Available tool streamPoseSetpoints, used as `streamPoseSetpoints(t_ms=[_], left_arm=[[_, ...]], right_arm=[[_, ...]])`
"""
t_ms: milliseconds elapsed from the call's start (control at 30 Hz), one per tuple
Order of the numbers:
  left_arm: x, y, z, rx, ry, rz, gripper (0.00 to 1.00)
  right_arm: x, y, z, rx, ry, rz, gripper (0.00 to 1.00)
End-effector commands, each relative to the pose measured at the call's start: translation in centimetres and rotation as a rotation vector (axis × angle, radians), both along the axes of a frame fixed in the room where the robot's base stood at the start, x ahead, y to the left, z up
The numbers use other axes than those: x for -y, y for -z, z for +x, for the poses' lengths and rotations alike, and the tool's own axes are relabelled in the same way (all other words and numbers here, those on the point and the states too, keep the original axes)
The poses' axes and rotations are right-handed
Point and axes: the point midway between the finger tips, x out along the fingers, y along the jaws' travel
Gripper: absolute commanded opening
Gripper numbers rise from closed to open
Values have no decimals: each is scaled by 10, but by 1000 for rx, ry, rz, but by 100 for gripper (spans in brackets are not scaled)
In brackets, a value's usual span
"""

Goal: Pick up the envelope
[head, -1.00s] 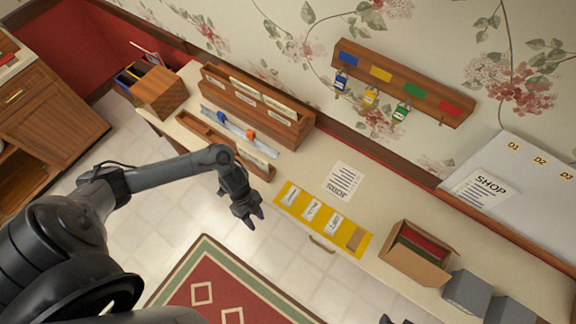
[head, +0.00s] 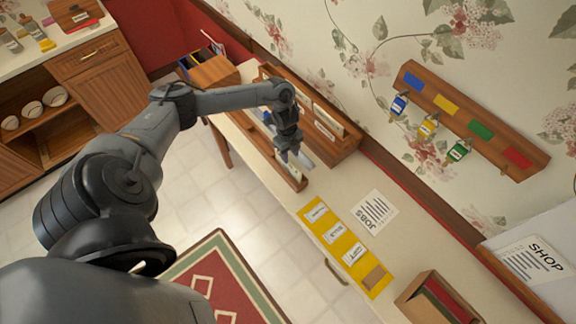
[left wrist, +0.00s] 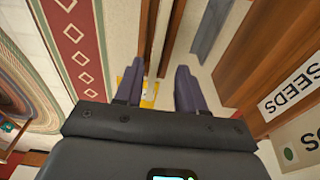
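No envelope can be told for certain. The wooden sorter (head: 345,150) at the back holds cream papers with labels; its side with a "SEEDS" label (left wrist: 290,92) shows at right in the left wrist view. In front of it is a low wooden tray (head: 292,177), partly hidden by my left arm. My left gripper (head: 293,160) is above the tray and sorter front, fingers pointing down. In the left wrist view its two fingers (left wrist: 158,88) stand apart with nothing held between them. My right gripper is not in view.
A yellow mat (head: 313,222) with white labelled cards and a brown piece lies at the desk's front edge. A "JOBS" sheet (head: 375,212) lies behind it. An open box (head: 428,300) stands at lower right.

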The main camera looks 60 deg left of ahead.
Motion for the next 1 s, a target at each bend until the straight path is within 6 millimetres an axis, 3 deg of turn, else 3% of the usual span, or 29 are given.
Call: streamPoseSetpoints(t_ms=[167,500,833,1000], left_arm=[[0,10,-3,-3,-2,0,39],[-1,50,-7,-2,-2,0,39],[0,55,-7,0,0,1,39],[0,55,-7,0,0,1,15]], right_arm=[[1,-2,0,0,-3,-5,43],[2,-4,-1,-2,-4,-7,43],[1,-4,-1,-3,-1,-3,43],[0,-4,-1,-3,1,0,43]])
